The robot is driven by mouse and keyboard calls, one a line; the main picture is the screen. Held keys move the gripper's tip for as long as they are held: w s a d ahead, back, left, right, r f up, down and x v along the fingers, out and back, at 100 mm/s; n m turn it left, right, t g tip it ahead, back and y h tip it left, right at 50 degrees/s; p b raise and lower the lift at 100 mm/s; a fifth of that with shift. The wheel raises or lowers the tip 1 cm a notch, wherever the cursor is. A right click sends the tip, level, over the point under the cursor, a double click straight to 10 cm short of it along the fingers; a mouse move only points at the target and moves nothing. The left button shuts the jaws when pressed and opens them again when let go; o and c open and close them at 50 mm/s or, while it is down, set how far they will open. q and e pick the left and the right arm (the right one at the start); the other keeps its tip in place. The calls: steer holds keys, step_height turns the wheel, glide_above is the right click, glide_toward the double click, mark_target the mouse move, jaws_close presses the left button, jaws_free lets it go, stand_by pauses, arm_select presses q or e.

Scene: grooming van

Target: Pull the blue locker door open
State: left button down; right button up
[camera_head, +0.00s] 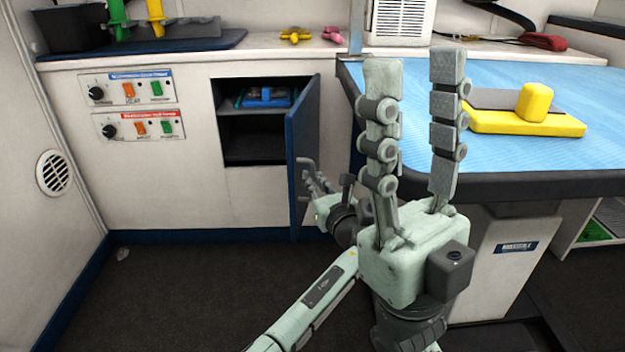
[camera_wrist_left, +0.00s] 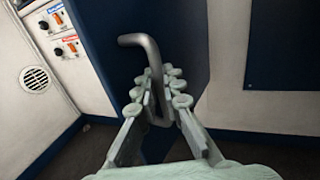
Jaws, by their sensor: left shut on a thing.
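The blue locker door (camera_head: 301,125) stands swung well out from the locker opening (camera_head: 252,145) in the white cabinet front. It also fills the middle of the left wrist view (camera_wrist_left: 112,50). Its grey bent bar handle (camera_wrist_left: 142,42) sits between the fingers of my left gripper (camera_wrist_left: 160,88), which are shut on it. In the head view my left gripper (camera_head: 318,188) is at the door's outer edge, partly hidden by my right gripper. My right gripper (camera_head: 414,65) is open and empty, fingers pointing up, in front of the table.
A blue item (camera_head: 264,97) lies on the shelf inside the locker. A blue-topped table (camera_head: 480,84) holding a yellow block (camera_head: 532,102) stands right of the door.

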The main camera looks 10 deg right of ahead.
arm_select(q)
steer(key=c, duration=1.9)
jaws_free()
steer(key=shift+w+r, duration=0.1)
steer(key=shift+r, duration=0.05)
steer(key=s+d, duration=0.1)
steer(key=s, duration=1.1)
steer(key=shift+d, duration=0.4)
steer(key=shift+w, duration=0.1)
